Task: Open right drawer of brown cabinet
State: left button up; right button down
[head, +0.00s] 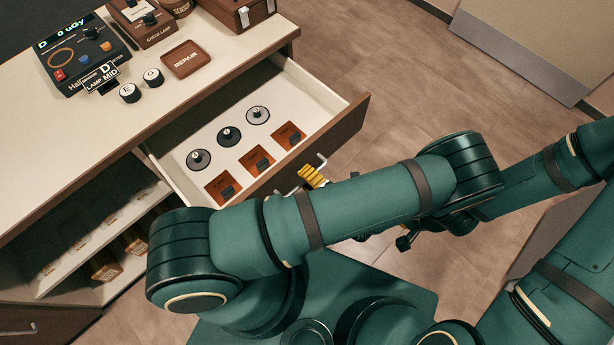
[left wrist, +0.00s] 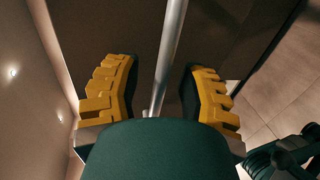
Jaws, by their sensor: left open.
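The brown cabinet (head: 232,60) has a pale top and fills the left of the head view. Its right drawer (head: 346,127) stands pulled well out, showing a white inside. The drawer's metal handle (head: 321,160) is on the brown front, and its bar also shows in the left wrist view (left wrist: 171,50). My left gripper (head: 312,177) is at the handle, its yellow fingers partly hidden by my arm. In the left wrist view my left gripper (left wrist: 163,92) is open, with the bar between its separated fingers. I cannot tell whether they touch.
The drawer holds round black-and-silver knobs (head: 228,136) and brown square pieces (head: 257,160). Open shelves (head: 100,235) lie left of it. A meter (head: 82,52), a REPAIR tray (head: 186,59) and boxes stand on top. Bare wood floor (head: 400,75) lies beyond the drawer.

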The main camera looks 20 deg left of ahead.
aim_at(294, 155)
pick_arm(q)
notch_tip(294, 155, up, 10)
jog(key=shift+r, duration=0.1)
dwell(0.4)
dwell(0.5)
jog(key=shift+s+a+f, duration=0.15)
jog(key=shift+s+f, duration=0.1)
jog(key=shift+f, duration=0.05)
jog(key=s+d+f+n+g+h, duration=0.1)
jog(key=s+f+n+g+h, duration=0.4)
jog(key=n, duration=0.4)
jog(key=s+d+f+n+g+h, duration=0.25)
jog(key=s+n+g+h, duration=0.3)
jog(key=s+n, duration=0.3)
jog(key=w+d+n+t+h, duration=0.1)
jog(key=w+d+n+h, duration=0.5)
jog(key=n, duration=0.8)
jog(key=w+a+n+t+h, duration=0.1)
jog(key=w+a+n+t, duration=0.2)
jog(key=n, duration=0.7)
jog(key=w+r+t, duration=0.1)
jog(key=w+t, duration=0.1)
jog(key=w, duration=0.1)
jog(key=shift+w+a+n+h, duration=0.35)
jog(key=shift+a, duration=0.05)
